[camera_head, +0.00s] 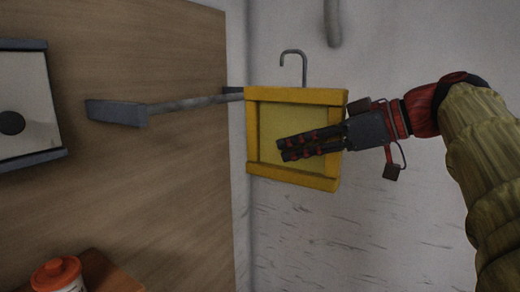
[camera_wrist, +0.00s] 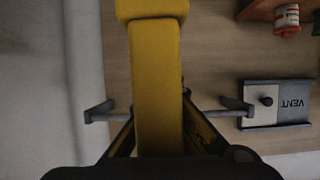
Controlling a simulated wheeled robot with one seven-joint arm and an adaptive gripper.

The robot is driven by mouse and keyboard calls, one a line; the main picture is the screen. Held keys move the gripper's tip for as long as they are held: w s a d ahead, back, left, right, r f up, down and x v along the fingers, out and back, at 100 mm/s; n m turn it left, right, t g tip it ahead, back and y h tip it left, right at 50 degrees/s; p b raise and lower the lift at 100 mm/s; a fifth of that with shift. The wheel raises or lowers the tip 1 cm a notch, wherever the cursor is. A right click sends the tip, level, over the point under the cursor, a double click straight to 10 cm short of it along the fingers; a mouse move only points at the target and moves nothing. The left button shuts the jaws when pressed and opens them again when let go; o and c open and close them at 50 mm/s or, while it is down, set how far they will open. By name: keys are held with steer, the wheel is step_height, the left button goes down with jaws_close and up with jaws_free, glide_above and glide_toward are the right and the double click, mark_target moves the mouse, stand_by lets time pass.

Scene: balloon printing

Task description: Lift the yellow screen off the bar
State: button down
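The yellow screen (camera_head: 298,96), a square yellow frame with a duller yellow panel, hangs tilted near the wall corner. A thin grey hook (camera_head: 293,54) rises above its top edge. The grey bar (camera_head: 190,104) ends near the screen's upper left; whether they touch is unclear. My gripper (camera_head: 282,149) reaches from the right, its dark, red-marked fingers crossing in front of the panel. In the wrist view a yellow frame member (camera_wrist: 156,90) runs down the middle, hiding the fingertips. The bar (camera_wrist: 108,117) passes behind it. I cannot tell whether the fingers grip the frame.
A wooden panel (camera_head: 170,200) fills the left, beside a pale wall (camera_head: 390,45). A VENT plate (camera_wrist: 290,121) with a black knob is mounted on it. An orange-lidded jar (camera_head: 57,272) stands on a wooden ledge at lower left. A grey pipe (camera_head: 333,22) is above.

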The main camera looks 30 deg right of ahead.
mark_target(340, 162)
steer(key=shift+s+d+b, duration=0.4)
steer(key=shift+s+d, duration=0.7)
steer(key=shift+s, duration=0.55)
steer(key=shift+s+d+b, duration=0.35)
steer(key=shift+s+d, duration=0.75)
steer(key=shift+s, duration=0.6)
steer(key=shift+s+d+b, duration=0.4)
steer(key=shift+s+d, duration=0.7)
steer(key=shift+s, duration=0.55)
